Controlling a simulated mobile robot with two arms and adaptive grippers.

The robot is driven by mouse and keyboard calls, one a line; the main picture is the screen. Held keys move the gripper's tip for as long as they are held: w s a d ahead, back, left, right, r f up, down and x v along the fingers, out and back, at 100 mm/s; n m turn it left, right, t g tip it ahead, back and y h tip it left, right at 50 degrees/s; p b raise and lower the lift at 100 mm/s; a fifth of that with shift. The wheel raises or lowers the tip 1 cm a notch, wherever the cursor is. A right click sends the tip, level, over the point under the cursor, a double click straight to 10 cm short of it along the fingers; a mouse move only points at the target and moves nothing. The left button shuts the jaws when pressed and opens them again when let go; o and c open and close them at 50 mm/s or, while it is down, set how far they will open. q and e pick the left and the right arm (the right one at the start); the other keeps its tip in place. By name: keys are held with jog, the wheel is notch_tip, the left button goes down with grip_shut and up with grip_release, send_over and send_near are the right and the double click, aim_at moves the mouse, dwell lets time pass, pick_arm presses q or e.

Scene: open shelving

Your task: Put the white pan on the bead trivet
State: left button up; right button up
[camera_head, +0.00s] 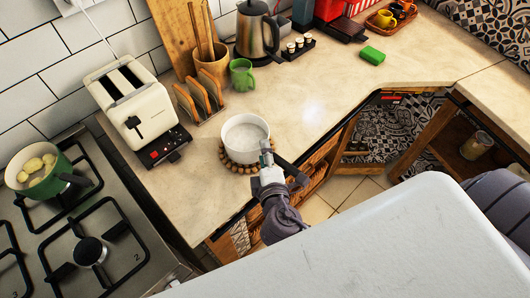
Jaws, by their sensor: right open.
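The white pan (245,134) stands upright on the counter's front part, and the brown bead trivet (238,164) shows under its front and left edge. The pan appears to rest on the trivet, with the far side of the trivet hidden by the pan. My right gripper (268,156) is open at the pan's front right edge, close to it or touching it; I cannot tell which. My left gripper is out of view.
A cream toaster (133,108), a wooden toast rack (200,98), a green mug (241,73) and a kettle (257,35) stand behind. The stove (75,235) with a green pot (42,172) is at left. The counter (315,95) right of the pan is clear.

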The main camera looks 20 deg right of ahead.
jog(key=b+v, duration=0.3)
jog(key=v, duration=0.8)
jog(key=s+f+m+g+y, duration=0.1)
jog(key=s+f+g+y, duration=0.15)
jog(key=f, duration=1.35)
jog(key=s+f+g+y, duration=0.1)
jog(key=s+f+g, duration=0.25)
jog(key=f, duration=1.25)
jog(key=s+d+f+m+g, duration=0.3)
jog(key=s+d+f+m, duration=0.1)
jog(key=s+f, duration=0.5)
jog(key=s+d+f+m+g, duration=0.4)
jog(key=s+d+f+m, duration=0.1)
jog(key=s+f, duration=0.5)
jog(key=shift+f+m+g, duration=0.3)
jog(key=shift+f+m, duration=0.45)
jog(key=shift+m, duration=0.15)
jog(key=shift+s+y, duration=0.1)
jog(key=shift+y, duration=0.15)
